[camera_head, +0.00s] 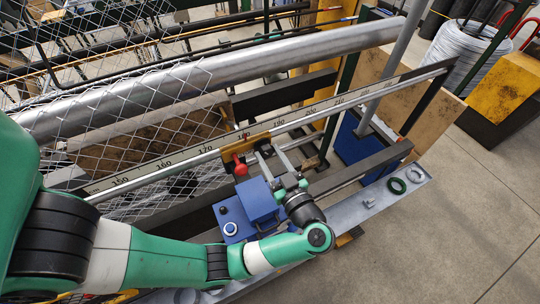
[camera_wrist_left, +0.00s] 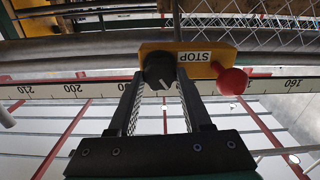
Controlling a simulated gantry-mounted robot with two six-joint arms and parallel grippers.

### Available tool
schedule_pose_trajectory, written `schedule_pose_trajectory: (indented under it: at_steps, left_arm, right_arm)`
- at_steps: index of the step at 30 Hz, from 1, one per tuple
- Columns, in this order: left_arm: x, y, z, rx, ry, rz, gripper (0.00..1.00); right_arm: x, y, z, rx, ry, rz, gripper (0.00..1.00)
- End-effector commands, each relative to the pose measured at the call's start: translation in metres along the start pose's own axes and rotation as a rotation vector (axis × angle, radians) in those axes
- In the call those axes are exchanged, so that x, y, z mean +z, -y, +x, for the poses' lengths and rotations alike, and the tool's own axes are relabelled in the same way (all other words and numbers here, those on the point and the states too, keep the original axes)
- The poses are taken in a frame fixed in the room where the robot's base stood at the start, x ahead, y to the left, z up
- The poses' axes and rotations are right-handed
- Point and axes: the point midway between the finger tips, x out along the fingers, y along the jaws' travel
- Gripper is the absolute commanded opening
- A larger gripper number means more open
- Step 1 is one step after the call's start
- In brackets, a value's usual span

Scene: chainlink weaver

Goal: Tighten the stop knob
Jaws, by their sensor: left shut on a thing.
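The yellow stop block (camera_head: 247,144) sits on the ruled rail near the 180 mark. In the left wrist view the stop block (camera_wrist_left: 205,62) reads STOP and carries a black stop knob (camera_wrist_left: 159,70) with a pale pointer line. A red ball handle (camera_head: 240,167) hangs from the block, and this red handle also shows in the left wrist view (camera_wrist_left: 233,81). My left gripper (camera_head: 268,150) is shut on the black knob, one finger on each side of it. My right gripper is not in view.
The numbered scale rail (camera_head: 340,102) runs across, with chain-link mesh (camera_head: 120,105) behind its left part and a thick grey roller (camera_head: 250,65) above. A blue box with a button (camera_head: 231,229) stands below the rail.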

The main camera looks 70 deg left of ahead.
Motion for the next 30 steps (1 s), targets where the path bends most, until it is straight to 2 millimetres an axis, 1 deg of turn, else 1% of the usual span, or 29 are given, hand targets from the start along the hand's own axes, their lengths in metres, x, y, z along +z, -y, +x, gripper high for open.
schedule_pose_trajectory:
  at_steps: [11, 12, 14, 15, 16, 25, 28, 30]
  left_arm:
    - [0.001, 0.0, 0.0, 0.001, 0.001, 0.004, 0.0]
    - [0.001, 0.0, 0.0, 0.001, 0.001, 0.004, 0.56]
    - [0.001, 0.0, 0.0, 0.001, 0.001, 0.004, 0.67]
    - [0.001, 0.0, 0.0, 0.001, 0.001, 0.004, 0.74]
    - [0.001, 0.0, 0.0, 0.001, 0.001, 0.004, 0.78]
    - [0.001, 0.0, -0.001, 0.001, 0.0, 0.003, 0.78]
    - [0.002, -0.001, -0.009, 0.003, 0.0, 0.002, 0.78]
    - [0.003, -0.001, -0.02, 0.004, 0.0, 0.002, 0.78]
  right_arm:
    - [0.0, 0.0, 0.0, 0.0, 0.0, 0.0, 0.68]
    - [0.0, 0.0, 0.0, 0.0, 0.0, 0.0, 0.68]
    - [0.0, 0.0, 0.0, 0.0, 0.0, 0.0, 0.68]
    - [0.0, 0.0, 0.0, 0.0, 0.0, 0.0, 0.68]
    - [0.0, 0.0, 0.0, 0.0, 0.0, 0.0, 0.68]
    - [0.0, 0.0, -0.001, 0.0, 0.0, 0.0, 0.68]
    - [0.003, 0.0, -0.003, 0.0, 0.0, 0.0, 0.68]
    - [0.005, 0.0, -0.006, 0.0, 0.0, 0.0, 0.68]
